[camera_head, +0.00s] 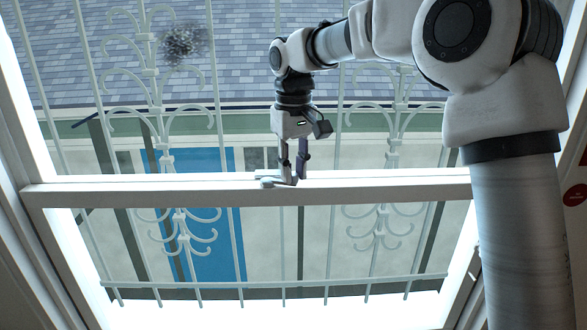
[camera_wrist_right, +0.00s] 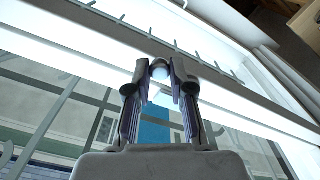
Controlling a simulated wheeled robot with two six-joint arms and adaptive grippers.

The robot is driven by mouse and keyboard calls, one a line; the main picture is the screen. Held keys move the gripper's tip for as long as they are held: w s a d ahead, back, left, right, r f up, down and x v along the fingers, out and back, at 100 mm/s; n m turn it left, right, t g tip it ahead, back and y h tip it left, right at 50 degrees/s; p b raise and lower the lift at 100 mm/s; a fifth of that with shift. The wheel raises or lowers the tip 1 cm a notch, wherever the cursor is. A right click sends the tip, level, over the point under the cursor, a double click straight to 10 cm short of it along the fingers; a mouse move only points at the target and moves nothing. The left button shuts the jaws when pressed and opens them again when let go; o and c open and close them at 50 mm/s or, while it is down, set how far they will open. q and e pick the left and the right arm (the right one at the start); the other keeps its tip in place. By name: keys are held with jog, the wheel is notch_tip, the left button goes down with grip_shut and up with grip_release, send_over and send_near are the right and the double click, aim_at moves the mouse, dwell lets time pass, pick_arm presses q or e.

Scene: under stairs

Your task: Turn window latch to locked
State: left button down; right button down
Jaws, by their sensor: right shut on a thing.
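The window latch (camera_head: 270,181) is a small light grey piece on the window's middle rail (camera_head: 390,190). My right gripper (camera_head: 293,178) points down at the rail from above. Its fingers are at the latch, and it is shut on it. In the right wrist view, the latch shows as a pale rounded piece (camera_wrist_right: 160,70) between the tips of the fingers (camera_wrist_right: 160,76). The fingers hide part of the latch, so its exact angle is hard to tell. My left gripper is not in view.
White ornamental bars (camera_head: 165,160) stand outside the glass. The window frame's side (camera_head: 35,130) runs down the left. My right arm covers much of the right side. A red round sticker (camera_head: 575,195) is at the far right edge.

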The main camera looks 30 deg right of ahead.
jog(key=n, duration=0.1)
jog(key=w+d+n, duration=0.1)
jog(key=n, duration=0.1)
jog(key=shift+f, duration=0.15)
jog(key=c, duration=1)
grip_release()
jog(key=shift+w, duration=0.35)
notch_tip(320, 180, up, 12)
jog(key=shift+f, duration=0.1)
